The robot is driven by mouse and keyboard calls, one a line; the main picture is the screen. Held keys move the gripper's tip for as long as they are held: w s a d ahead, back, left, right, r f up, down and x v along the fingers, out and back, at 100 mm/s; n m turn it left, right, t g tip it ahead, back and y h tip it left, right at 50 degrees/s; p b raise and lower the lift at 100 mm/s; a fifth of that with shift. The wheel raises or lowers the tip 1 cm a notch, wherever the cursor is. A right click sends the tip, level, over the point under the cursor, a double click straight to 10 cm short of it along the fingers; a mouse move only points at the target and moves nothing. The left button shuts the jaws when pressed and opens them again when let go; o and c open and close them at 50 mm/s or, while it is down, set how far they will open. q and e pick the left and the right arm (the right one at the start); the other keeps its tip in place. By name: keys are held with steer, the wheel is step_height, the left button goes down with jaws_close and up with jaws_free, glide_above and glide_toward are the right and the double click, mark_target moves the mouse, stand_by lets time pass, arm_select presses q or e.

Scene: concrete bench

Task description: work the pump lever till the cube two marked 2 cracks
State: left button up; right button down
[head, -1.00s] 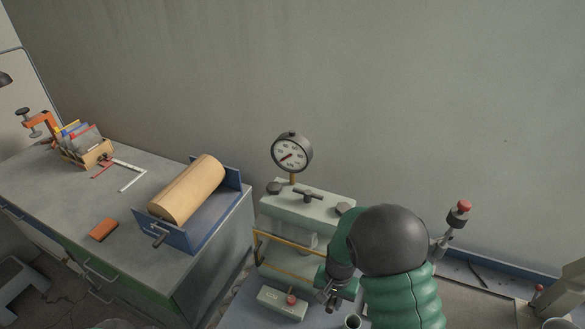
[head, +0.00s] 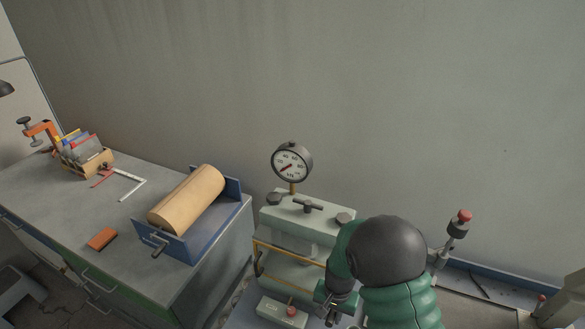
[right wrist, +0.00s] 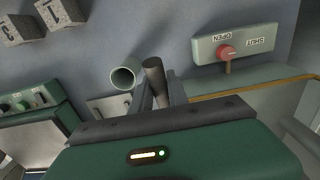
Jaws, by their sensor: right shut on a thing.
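My right gripper (head: 333,306) is low at the front of the pale press (head: 305,222). In the right wrist view its fingers (right wrist: 160,90) are shut on a dark rod (right wrist: 154,72), which seems to be the pump lever. A grey open tube (right wrist: 125,76) is beside the rod. The pressure gauge (head: 291,162) stands on the press, its needle pointing lower left. Two grey cubes, one (right wrist: 17,29) and another (right wrist: 60,14), sit at the upper left with upside-down marks I cannot read surely. My arm hides part of the press. I cannot make out cube two in it.
A plate marked OPEN and SHUT (right wrist: 255,42) carries a red knob (right wrist: 226,52). A red-topped grey post (head: 457,228) stands at right.

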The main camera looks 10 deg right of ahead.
steer(key=f, duration=0.2)
steer(key=shift+s+a+f, duration=0.25)
steer(key=shift+s+f, duration=0.1)
steer(key=shift+s, duration=0.05)
steer(key=shift+a+f, duration=0.1)
steer(key=shift+f, duration=1.55)
